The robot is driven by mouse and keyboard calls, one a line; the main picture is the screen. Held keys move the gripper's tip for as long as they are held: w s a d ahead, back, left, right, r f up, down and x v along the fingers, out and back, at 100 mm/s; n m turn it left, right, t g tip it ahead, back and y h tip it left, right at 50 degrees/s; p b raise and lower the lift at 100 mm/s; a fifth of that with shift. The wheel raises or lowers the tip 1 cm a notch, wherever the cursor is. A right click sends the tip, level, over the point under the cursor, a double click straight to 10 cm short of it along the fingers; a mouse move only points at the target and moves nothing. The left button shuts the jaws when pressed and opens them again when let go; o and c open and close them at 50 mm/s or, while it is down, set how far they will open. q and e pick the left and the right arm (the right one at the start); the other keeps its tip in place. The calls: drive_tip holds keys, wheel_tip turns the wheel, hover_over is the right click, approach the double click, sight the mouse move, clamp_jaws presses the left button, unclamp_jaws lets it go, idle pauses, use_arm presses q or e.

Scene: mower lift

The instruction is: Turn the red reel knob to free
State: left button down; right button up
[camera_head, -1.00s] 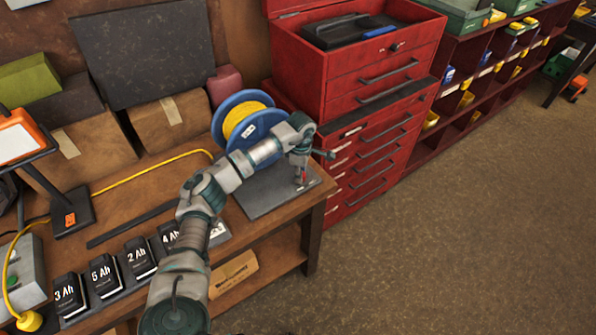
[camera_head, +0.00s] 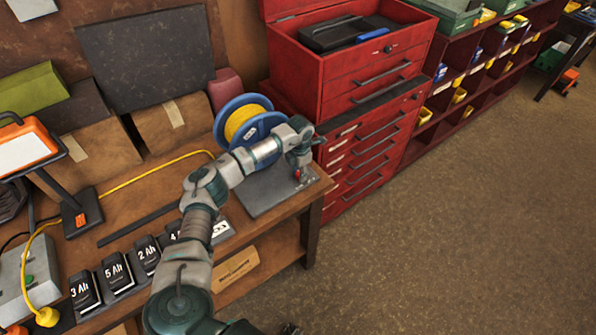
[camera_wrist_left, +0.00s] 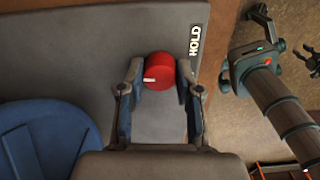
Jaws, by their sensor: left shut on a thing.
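The red reel knob (camera_wrist_left: 160,72) stands on a grey plate (camera_wrist_left: 110,40) in the left wrist view. A short white mark shows on the left part of the knob. The white HOLD label (camera_wrist_left: 195,41) lies to the upper right of it. My left gripper (camera_wrist_left: 161,84) is shut on the knob, one finger on each side. In the head view my left gripper (camera_head: 299,176) is over the plate near the bench's right end, with a little red of the knob showing. My right gripper (camera_wrist_left: 309,60) shows small at the right of the wrist view, away from the knob.
A blue reel with yellow cord (camera_head: 244,122) stands behind my left forearm. Black battery packs (camera_head: 115,272) line the bench front. A red tool chest (camera_head: 350,75) stands just past the bench's right end. The floor at right (camera_head: 480,220) is clear.

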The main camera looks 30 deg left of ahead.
use_arm(q)
drive_tip(key=shift+w+d+r+n, duration=0.1)
drive_tip(key=shift+w+r+n, duration=0.15)
drive_tip(key=shift+n, duration=0.15)
drive_tip(key=c, duration=1.1)
unclamp_jaws()
drive_tip(key=shift+c, duration=0.2)
drive_tip(key=o, duration=0.4)
drive_tip(key=shift+c, duration=0.2)
drive_tip(key=shift+f, duration=0.15)
wheel_tip(320, 180, up, 12)
drive_tip(key=shift+f, duration=0.1)
